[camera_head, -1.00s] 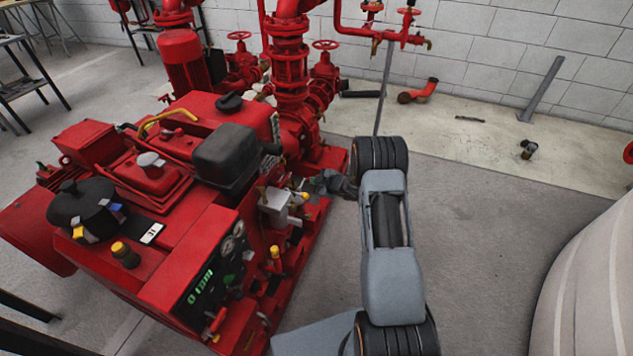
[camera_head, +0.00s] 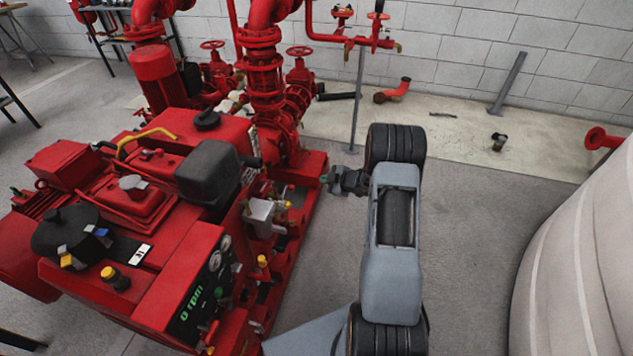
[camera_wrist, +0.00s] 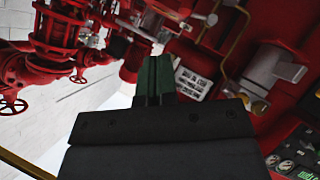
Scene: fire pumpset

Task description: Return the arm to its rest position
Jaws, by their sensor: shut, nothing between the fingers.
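My gripper (camera_head: 326,179) is at the left end of my grey arm in the head view, just right of the red pumpset (camera_head: 128,230). It appears apart from the pumpset, with bare floor below it. In the wrist view its green fingers (camera_wrist: 154,78) are together with nothing between them. My forearm stands out over the floor and hides part of it.
The pumpset's control panel (camera_head: 208,285) faces my arm, with a grey box (camera_head: 260,217) above it. Red pipes and valves (camera_head: 262,75) stand at the back. A large pale ribbed tank (camera_head: 580,265) is at the right. Floor between is clear.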

